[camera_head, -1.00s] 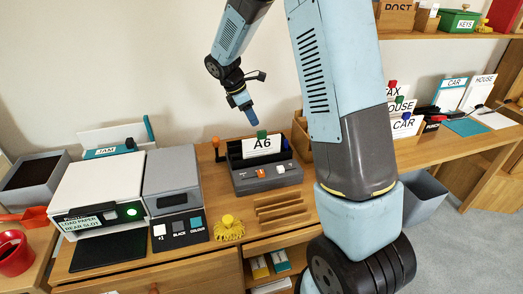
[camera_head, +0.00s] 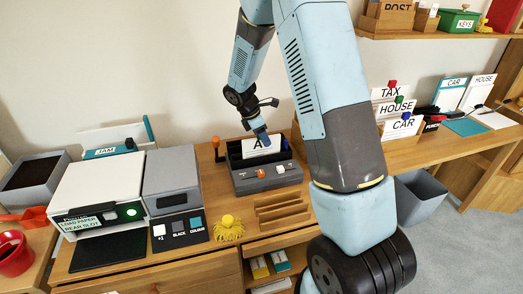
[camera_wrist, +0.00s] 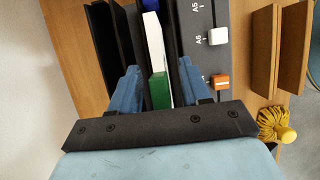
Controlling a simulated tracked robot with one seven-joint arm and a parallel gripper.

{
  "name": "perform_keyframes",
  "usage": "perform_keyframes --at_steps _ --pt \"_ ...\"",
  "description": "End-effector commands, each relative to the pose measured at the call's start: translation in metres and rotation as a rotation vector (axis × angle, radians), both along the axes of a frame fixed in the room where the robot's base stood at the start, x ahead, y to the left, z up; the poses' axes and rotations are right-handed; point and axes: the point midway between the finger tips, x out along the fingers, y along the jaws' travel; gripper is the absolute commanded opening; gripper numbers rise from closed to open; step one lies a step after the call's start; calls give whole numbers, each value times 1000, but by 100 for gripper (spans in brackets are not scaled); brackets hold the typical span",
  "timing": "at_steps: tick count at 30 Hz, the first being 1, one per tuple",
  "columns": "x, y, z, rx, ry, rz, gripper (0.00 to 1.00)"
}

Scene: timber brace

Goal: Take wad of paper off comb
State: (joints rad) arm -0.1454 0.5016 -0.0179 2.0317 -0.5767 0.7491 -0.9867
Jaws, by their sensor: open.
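The wad of paper (camera_head: 249,147) stands on edge in the slot of the dark grey comb machine (camera_head: 262,182); part of its "A6" label is covered by my gripper. In the wrist view the wad's white edge (camera_wrist: 155,58) and its green tab (camera_wrist: 158,90) lie between my two fingers. My gripper (camera_head: 264,143) is directly above the wad; in the wrist view its blue fingers (camera_wrist: 158,88) are spread, one on each side of the green tab, with gaps. Whether the fingertips touch anything below is hidden.
The machine has a white slider (camera_wrist: 217,37) and an orange slider (camera_wrist: 221,82). An orange-topped handle (camera_head: 215,142) stands at its left. A wooden rack (camera_head: 281,210) and a yellow brush-like object (camera_head: 229,229) are in front. A printer (camera_head: 98,190) stands at left.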

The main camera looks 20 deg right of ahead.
Motion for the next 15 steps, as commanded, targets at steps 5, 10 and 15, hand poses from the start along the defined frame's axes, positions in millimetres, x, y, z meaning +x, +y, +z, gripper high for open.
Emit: perform_keyframes --at_steps 5,10,15 --pt "0 0 0 0 0 0 47" --pt "0 0 0 0 0 0 33" --pt "0 0 0 0 -1 0 17"
